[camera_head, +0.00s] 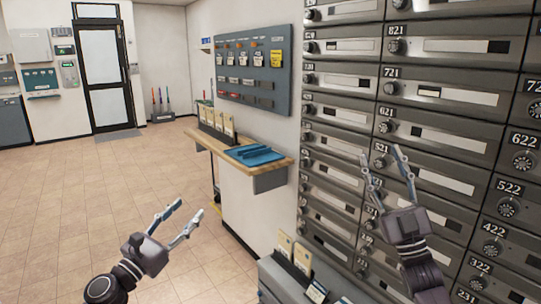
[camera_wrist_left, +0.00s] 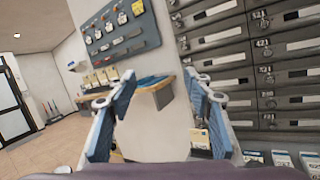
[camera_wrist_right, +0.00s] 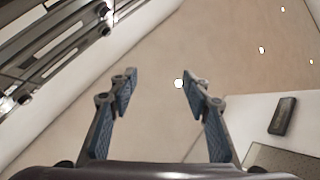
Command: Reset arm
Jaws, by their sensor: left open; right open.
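My left gripper (camera_head: 183,222) is open and empty, in front of the tiled floor at the lower middle of the head view. In the left wrist view its fingers (camera_wrist_left: 160,105) are spread apart with nothing between them. My right gripper (camera_head: 388,170) is open, with its fingers pointing up in front of the mailbox wall (camera_head: 440,88). In the right wrist view its fingers (camera_wrist_right: 157,90) are apart and empty, with the ceiling behind them. From the head view I cannot tell whether the right gripper touches the mailboxes.
A wooden wall shelf (camera_head: 214,144) holds card holders and a blue tray (camera_head: 254,155). A grey key board (camera_head: 253,68) hangs above it. A lower grey ledge (camera_head: 280,279) with cards stands near the mailboxes. Open tiled floor (camera_head: 80,205) lies to the left, towards a door (camera_head: 104,75).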

